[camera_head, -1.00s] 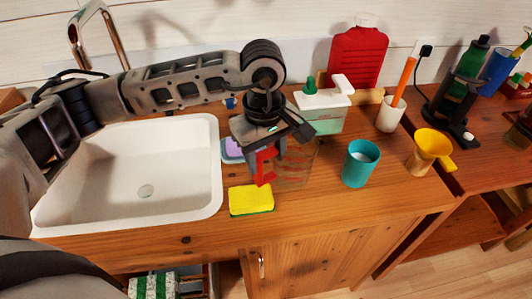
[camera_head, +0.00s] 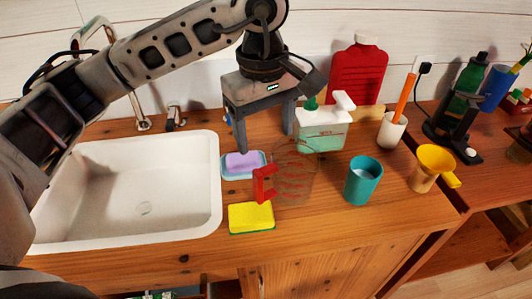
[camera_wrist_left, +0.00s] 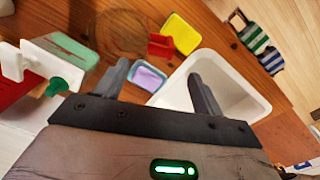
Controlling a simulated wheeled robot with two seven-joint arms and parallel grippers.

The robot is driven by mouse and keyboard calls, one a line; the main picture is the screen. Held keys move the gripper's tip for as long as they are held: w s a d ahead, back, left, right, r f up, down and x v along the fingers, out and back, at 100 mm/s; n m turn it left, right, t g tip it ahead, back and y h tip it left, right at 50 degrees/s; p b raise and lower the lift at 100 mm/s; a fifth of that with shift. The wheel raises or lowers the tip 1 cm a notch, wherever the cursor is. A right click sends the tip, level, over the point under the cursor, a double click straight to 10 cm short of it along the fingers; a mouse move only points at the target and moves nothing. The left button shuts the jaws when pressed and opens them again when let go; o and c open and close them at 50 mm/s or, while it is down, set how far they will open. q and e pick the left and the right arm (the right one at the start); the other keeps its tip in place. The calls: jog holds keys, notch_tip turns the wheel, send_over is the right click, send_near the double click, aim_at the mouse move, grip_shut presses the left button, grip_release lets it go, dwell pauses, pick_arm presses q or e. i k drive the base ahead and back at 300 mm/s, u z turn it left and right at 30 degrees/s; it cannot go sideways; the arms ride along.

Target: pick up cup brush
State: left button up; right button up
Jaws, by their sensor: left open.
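No thing here is plainly marked as the cup brush. An orange stick-like handle (camera_head: 404,92) stands tilted in a white cup (camera_head: 392,130) at the right of the counter, and the part inside the cup is hidden. My left gripper (camera_head: 265,141) is open and empty, fingers down, above the counter well left of that handle. Below it are a purple soap on a pale blue dish (camera_head: 232,173) and a see-through jug with a red handle (camera_head: 263,186). The left wrist view shows the soap (camera_wrist_left: 148,76) between the open fingers. My right gripper is out of view.
A white sink (camera_head: 60,175) lies left. A yellow sponge (camera_head: 251,217), teal cup (camera_head: 362,181), soap dispenser (camera_head: 322,134), red bottle (camera_head: 357,80) and yellow funnel-like item (camera_head: 431,168) stand around the counter. A dark stand (camera_head: 455,115) is farther right.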

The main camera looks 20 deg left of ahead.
aim_at(411, 78)
jog(key=k, duration=1)
